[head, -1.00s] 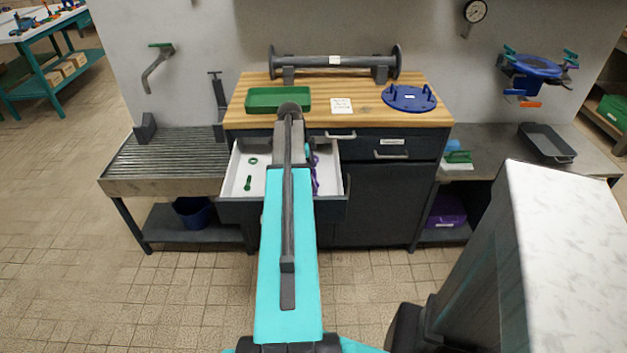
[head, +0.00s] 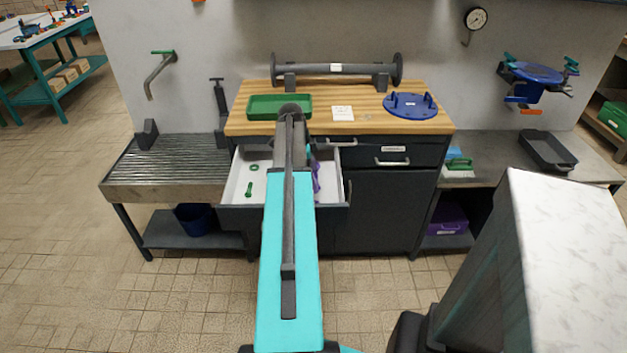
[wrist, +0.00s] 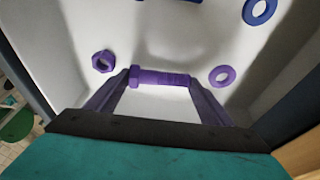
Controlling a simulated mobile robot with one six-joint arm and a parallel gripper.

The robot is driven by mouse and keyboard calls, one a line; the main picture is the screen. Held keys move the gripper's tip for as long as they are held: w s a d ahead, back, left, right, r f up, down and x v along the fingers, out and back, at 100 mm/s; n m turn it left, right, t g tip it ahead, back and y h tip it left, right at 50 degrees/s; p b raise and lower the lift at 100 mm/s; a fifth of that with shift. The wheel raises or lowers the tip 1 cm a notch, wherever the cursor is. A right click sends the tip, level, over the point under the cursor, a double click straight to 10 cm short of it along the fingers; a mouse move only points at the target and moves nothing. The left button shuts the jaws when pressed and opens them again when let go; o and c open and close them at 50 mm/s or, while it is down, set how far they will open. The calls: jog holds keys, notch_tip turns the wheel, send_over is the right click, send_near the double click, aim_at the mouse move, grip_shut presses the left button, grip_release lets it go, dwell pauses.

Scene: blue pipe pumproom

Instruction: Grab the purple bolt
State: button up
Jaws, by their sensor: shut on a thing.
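The purple bolt (wrist: 160,78) lies crosswise between the two fingers of my gripper (wrist: 161,82) in the wrist view, its head at the left finger and its shaft end at the right. My gripper is shut on it, low inside the white drawer (wrist: 215,25). In the head view my arm hides the gripper and much of the open drawer (head: 232,182). Some purple (head: 316,178) shows just right of my arm there, but I cannot tell which part it is.
A purple nut (wrist: 103,61) and a purple washer (wrist: 222,75) lie beside the bolt, with a blue ring (wrist: 259,10) farther off. A green bolt (head: 249,189) and green ring (head: 254,167) are at the drawer's left. The wooden worktop (head: 370,125) stands above, holding a green tray (head: 262,106).

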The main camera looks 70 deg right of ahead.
jog(key=shift+r, duration=4)
jog(key=shift+w, duration=0.1)
